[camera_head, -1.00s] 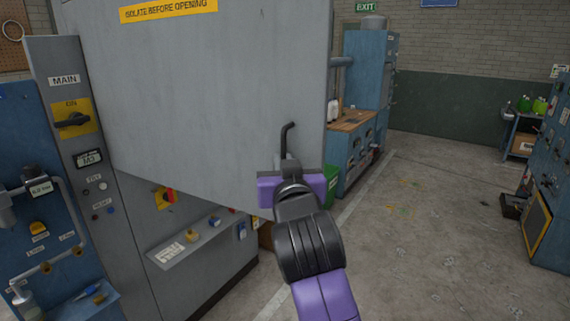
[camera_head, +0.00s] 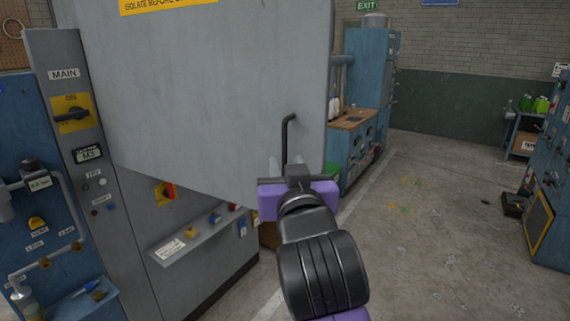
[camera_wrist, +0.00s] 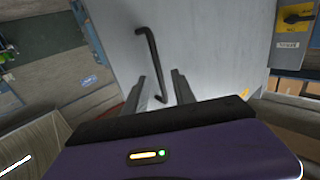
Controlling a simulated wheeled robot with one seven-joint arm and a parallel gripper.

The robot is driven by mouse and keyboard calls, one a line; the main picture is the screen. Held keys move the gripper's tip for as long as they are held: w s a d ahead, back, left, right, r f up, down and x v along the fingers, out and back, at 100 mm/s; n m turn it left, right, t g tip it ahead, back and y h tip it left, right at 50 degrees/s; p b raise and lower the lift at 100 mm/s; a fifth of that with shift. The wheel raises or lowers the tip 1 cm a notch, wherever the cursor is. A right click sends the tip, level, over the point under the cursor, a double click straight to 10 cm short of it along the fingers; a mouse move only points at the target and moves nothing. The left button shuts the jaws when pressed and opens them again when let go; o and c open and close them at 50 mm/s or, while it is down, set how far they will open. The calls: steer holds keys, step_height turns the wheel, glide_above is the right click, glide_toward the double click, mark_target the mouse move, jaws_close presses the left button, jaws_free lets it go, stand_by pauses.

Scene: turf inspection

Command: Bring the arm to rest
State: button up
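My gripper (camera_head: 285,165) is open and empty in front of a large grey cabinet door (camera_head: 215,110). My purple and black wrist hides part of the door's lower right area in the head view.
A grey panel with a MAIN switch (camera_head: 72,113) stands at the left. A sloped shelf with buttons (camera_head: 200,232) lies under the door. Blue workbenches (camera_head: 352,140) stand behind the door. The floor (camera_head: 430,220) to the right is mostly clear.

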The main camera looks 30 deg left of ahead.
steer(key=shift+v, duration=1)
